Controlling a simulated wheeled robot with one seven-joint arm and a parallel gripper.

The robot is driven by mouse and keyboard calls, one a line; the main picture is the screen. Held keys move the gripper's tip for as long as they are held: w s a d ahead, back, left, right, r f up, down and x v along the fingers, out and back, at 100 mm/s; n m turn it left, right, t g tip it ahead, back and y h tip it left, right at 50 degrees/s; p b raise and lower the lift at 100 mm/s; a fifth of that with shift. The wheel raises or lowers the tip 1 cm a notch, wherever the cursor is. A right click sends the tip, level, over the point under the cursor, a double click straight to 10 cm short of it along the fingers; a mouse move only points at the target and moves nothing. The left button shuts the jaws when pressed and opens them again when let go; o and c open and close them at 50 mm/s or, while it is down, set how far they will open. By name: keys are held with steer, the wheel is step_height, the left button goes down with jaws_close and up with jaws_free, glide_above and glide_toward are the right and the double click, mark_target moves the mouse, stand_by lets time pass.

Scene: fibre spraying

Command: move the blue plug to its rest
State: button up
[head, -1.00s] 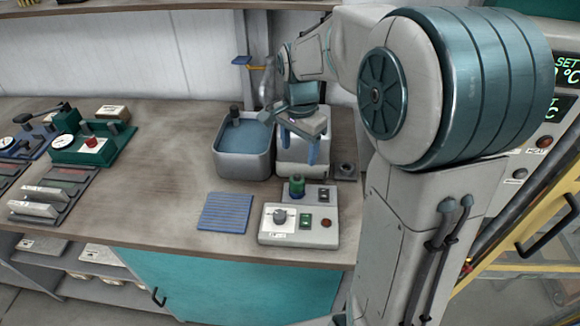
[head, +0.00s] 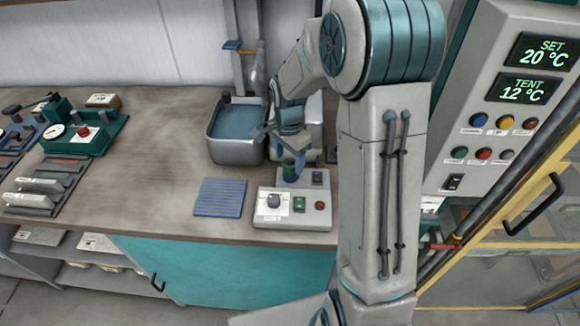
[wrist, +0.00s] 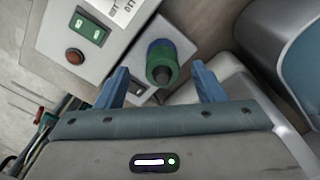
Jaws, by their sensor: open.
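I cannot tell which part is the blue plug itself. My gripper (wrist: 160,67) is open, its two blue fingers on either side of this piece with gaps visible. In the head view my gripper is low over the box. I cannot make out the plug's rest for certain.
A basin of blue water (head: 238,135) stands behind the box. A blue ribbed mat (head: 220,197) lies to its left. A green device (head: 85,135) is at the far left. The wood bench between is clear. A control panel (head: 500,110) stands at the right.

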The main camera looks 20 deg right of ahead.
mark_target(290, 160)
steer(key=shift+w+d+f+p, duration=0.1)
steer(key=shift+w+f+p, duration=0.1)
steer(key=shift+f, duration=0.8)
steer(key=shift+w+d+f+p, duration=0.1)
steer(key=shift+f+p, duration=0.1)
steer(key=shift+f, duration=0.75)
steer(key=shift+s, duration=0.1)
steer(key=c, duration=1)
steer(key=shift+c, duration=0.4)
steer(key=shift+r, duration=0.2)
